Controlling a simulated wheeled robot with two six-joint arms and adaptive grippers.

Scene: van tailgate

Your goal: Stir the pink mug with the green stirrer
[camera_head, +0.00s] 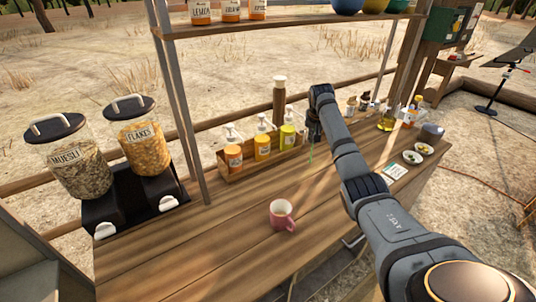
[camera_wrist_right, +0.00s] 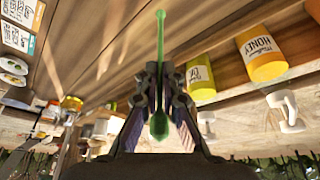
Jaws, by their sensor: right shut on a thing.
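The pink mug (camera_head: 289,222) stands upright on the wooden counter, in the middle of the head view. My right gripper (camera_head: 313,130) is above the back of the counter, behind and a little right of the mug in the picture. It is shut on the green stirrer (camera_head: 310,153), which hangs down thin below it. In the right wrist view the stirrer (camera_wrist_right: 160,35) runs between the two fingers (camera_wrist_right: 160,78), with its thick end on the palm side. The stirrer is apart from the mug. My left gripper is not in view.
A wooden box (camera_head: 236,177) of pump bottles stands at the counter's back, left of my gripper. Cereal dispensers (camera_head: 140,145) stand at left; small bowls (camera_head: 412,157) and bottles are at right. A shelf (camera_head: 290,23) spans above. The counter around the mug is clear.

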